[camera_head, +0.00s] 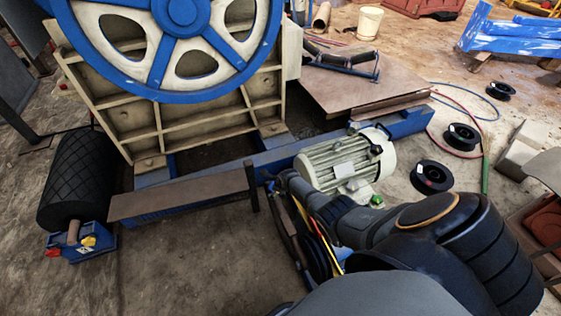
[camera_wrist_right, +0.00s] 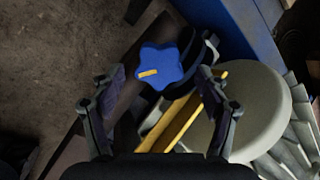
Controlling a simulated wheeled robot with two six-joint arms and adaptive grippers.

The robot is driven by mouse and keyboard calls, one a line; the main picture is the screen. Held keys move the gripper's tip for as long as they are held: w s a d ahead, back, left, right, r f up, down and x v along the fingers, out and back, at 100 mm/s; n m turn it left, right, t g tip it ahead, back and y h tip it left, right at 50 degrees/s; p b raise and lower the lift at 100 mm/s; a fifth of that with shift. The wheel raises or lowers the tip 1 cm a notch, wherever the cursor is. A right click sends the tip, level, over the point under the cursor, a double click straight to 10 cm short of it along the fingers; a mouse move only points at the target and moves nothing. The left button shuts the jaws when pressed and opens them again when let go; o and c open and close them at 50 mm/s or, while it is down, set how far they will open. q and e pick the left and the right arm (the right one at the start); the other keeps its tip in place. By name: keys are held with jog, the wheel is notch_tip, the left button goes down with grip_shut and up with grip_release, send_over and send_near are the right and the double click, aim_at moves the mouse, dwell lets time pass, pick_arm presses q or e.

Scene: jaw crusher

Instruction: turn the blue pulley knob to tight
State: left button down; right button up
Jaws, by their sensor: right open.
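The blue pulley knob (camera_wrist_right: 162,64) shows in the right wrist view. It is star-shaped with rounded lobes and has a short yellow mark lying nearly level. My right gripper (camera_wrist_right: 161,82) is open, with one finger to the left of the knob and one to the right. I see no finger touching it, and the gap in depth is hard to judge. Yellow belts (camera_wrist_right: 172,124) run below the knob. In the head view my right arm reaches over the pulley area beside the motor, and the knob cannot be made out there. My left gripper is not in view.
A pale ribbed motor (camera_head: 338,162) stands close beside my right arm. The crusher's large blue flywheel (camera_head: 180,12) is at upper left, above a blue base frame (camera_head: 280,156). Black spools (camera_head: 432,176) and loose cables lie on the floor at right.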

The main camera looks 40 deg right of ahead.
jog(key=v, duration=1.1)
dwell(0.3)
